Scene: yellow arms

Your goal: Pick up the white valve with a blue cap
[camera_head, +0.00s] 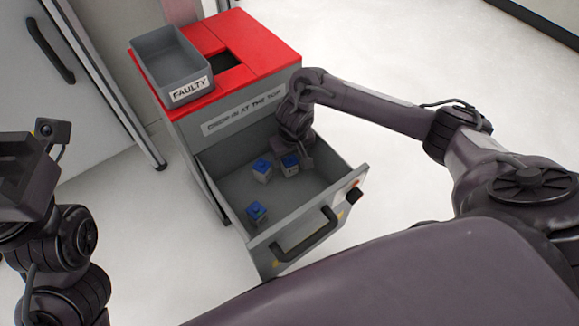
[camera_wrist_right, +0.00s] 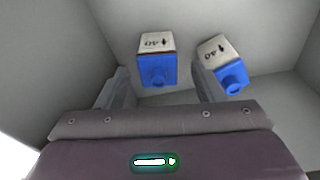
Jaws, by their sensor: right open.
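Several white valves with blue caps would be too many to claim; I see three in the open grey drawer (camera_head: 232,184). One valve (camera_head: 289,165) is close beside my right gripper (camera_head: 300,158), another (camera_head: 262,171) is just left of it, and a third (camera_head: 256,213) is near the drawer front. In the right wrist view, my right gripper (camera_wrist_right: 160,90) is open and empty. One valve (camera_wrist_right: 157,62) appears ahead of the gap between its fingers; another (camera_wrist_right: 223,66) is beyond the right finger. Contact cannot be told. My left gripper (camera_head: 28,175) is at the left edge, its fingers unclear.
The drawer walls stand close around the right gripper. A grey bin labelled FAULTY (camera_head: 171,62) sits on the red cabinet top (camera_head: 262,42), beside a dark opening (camera_head: 222,62). The drawer floor has free room between the valves and the front wall.

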